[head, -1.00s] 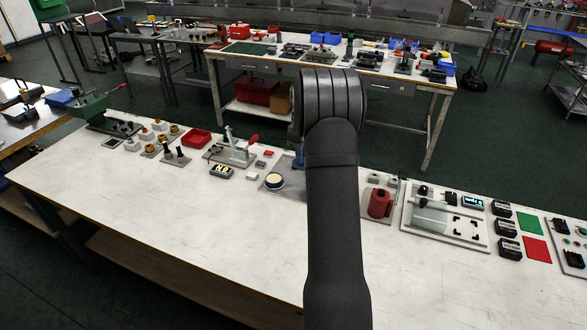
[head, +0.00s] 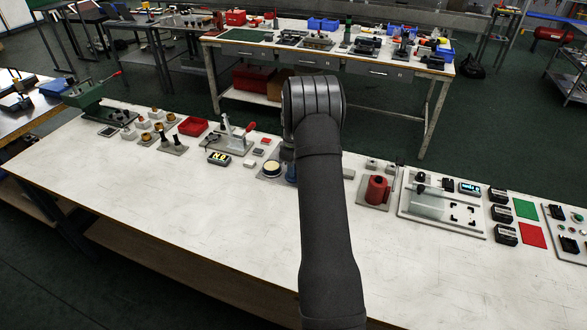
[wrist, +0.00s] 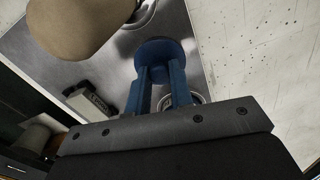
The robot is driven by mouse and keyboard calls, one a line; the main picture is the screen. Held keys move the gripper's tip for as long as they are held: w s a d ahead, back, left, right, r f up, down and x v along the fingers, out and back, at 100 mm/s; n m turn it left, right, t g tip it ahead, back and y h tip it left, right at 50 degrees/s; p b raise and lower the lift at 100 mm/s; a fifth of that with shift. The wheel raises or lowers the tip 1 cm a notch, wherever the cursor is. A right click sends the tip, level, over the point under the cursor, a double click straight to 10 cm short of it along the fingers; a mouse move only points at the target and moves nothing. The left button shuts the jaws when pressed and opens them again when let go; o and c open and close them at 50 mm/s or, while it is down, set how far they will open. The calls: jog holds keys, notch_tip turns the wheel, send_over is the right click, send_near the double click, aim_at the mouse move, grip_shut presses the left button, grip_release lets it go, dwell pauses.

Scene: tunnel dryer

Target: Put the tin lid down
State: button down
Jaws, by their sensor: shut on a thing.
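In the wrist view my gripper (wrist: 160,80) has two blue fingers shut on a round blue disc, which I take to be the tin lid (wrist: 160,49). The fingers hide part of it, and I cannot tell whether it touches the surface below. Under it is a grey metal plate (wrist: 85,68) with pale rings, partly hidden. A cream-topped round thing (wrist: 70,25) stands beside the lid; it also shows in the head view (head: 272,167). In the head view my arm hides most of the gripper, and only some blue shows at its left edge.
A red can (head: 377,190) on a base stands to the right. The front of the white bench (head: 190,230) is clear.

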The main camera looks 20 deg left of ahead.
jog(key=c, duration=1.3)
grip_release()
jog(key=shift+f, duration=0.1)
notch_tip(320, 180, up, 12)
jog(key=shift+r, duration=0.2)
jog(key=shift+f, duration=0.1)
jog(key=shift+f, duration=4.15)
